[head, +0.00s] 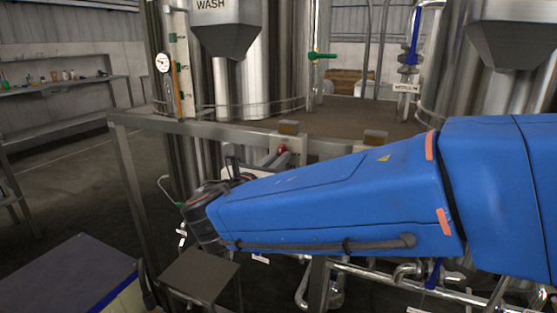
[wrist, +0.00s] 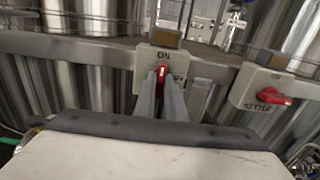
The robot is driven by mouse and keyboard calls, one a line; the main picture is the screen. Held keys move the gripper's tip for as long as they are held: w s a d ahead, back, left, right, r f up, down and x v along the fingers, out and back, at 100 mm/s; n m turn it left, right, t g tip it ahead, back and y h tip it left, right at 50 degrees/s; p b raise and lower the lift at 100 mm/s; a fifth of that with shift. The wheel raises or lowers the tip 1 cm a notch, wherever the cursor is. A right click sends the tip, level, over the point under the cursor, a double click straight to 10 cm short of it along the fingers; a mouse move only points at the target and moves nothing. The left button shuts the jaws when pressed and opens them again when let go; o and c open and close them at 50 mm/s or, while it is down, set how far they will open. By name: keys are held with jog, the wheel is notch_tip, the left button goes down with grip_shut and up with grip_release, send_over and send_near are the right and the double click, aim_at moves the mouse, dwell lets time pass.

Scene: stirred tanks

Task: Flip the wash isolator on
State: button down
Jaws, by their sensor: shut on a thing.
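The wash isolator is a pale box (wrist: 147,57) on the grey rail, with ON at its top and a partly hidden OFF at its right. Its name label is hidden behind my fingers. Its red handle (wrist: 161,73) stands about upright, its tip just under ON. My gripper (wrist: 161,88) is shut on the red handle, with a finger on either side. In the head view the red handle (head: 282,149) shows past my blue arm, and my fingers are mostly hidden there.
The settler isolator (wrist: 250,86) is to the right, its red handle (wrist: 272,96) lying sideways. The grey rail (head: 190,128) runs in front of the steel tanks. A small dark-topped stand (head: 200,273) is below my arm. Pipes (head: 380,273) run low at the right.

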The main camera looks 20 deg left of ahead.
jog(key=shift+f, duration=0.1)
jog(key=c, duration=1.8)
grip_release()
jog(key=shift+s, duration=0.2)
jog(key=s, duration=0.5)
jog(key=s+a, duration=0.1)
jog(key=s, duration=1.1)
jog(key=shift+a, duration=0.2)
